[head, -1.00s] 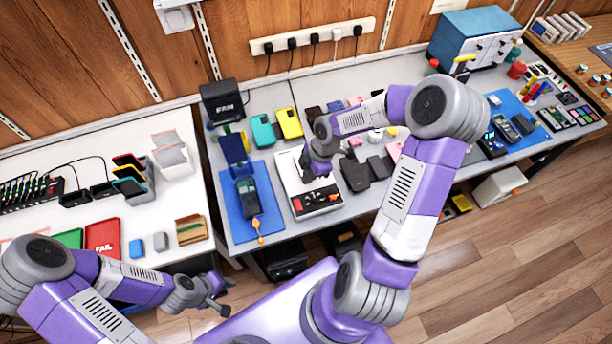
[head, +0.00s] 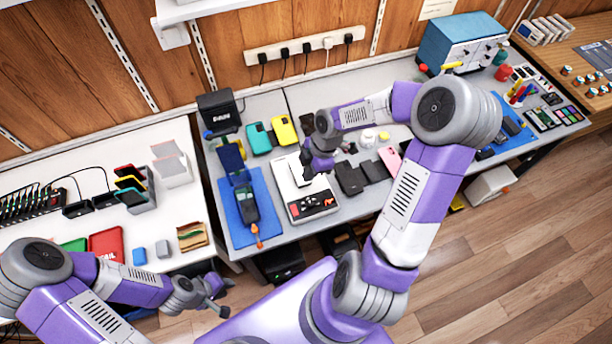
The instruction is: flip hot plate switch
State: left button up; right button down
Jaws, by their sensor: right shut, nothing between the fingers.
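The hot plate (head: 288,188) is a white box with a black front panel (head: 312,208) carrying dark knobs and red marks. It stands on the grey bench near its front edge. I cannot tell which part of the panel is the switch. My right gripper (head: 307,176) is shut and empty. It is above the right side of the hot plate, behind the front panel, and hides part of the top. I cannot tell whether it touches. My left gripper (head: 226,298) is open and empty, low in front of the benches, away from the hot plate.
A blue mat (head: 238,222) with a dark device and an orange-tipped tool lies left of the hot plate. Dark phones (head: 350,178) lie to its right. Teal (head: 259,138) and yellow (head: 285,130) phone cases lie behind. A power strip (head: 305,47) is on the wall.

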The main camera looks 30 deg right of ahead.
jog(key=v, duration=0.6)
jog(key=shift+s+p, duration=0.35)
jog(key=shift+a, duration=0.15)
jog(key=s+a+f+m+y+b, duration=0.1)
jog(key=a+f+m+b, duration=0.5)
jog(key=f, duration=0.5)
jog(key=a+f+m+y+b, duration=0.15)
jog(key=a+f+m, duration=0.25)
jog(key=a+f, duration=0.6)
jog(key=s+a+f+m+h+b, duration=0.1)
jog(key=s+f+m+b, duration=0.4)
jog(key=f, duration=0.9)
jog(key=s+a+m, duration=0.1)
jog(key=s+m, duration=0.2)
jog(key=shift+a+f, duration=0.2)
jog(key=shift+f, duration=0.1)
jog(key=shift+h, duration=0.25)
